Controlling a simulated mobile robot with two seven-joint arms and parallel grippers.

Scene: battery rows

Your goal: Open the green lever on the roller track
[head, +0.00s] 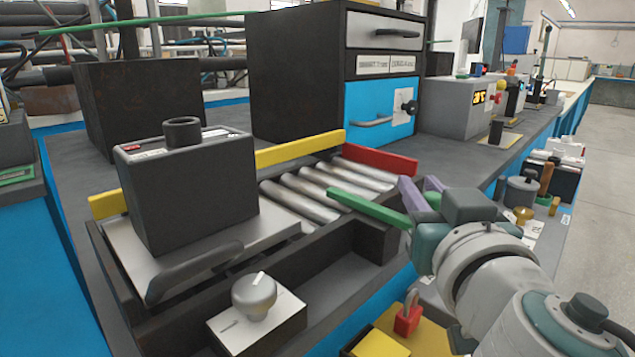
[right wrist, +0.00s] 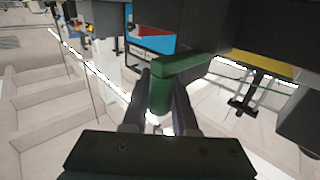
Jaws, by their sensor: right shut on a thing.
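The green lever (head: 368,207) lies across the right end of the roller track (head: 325,192), with its bar pointing left over the rollers. In the right wrist view the green lever (right wrist: 185,66) bends into a thick upright grip. My right gripper (head: 421,188) reaches in from the lower right, and its two purple-grey fingers close around that grip. The right wrist view shows the fingers (right wrist: 162,92) on both sides of the grip. A dark battery box (head: 190,190) with a round cap stands on a plate at the left end of the track. My left gripper is not in view.
Yellow (head: 300,149) and red (head: 375,160) rails edge the track's back. A grey knob (head: 254,296) stands in front. A red padlock (head: 408,316) is below my right arm. A dark cabinet (head: 296,75) stands behind. Open floor lies at the far right.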

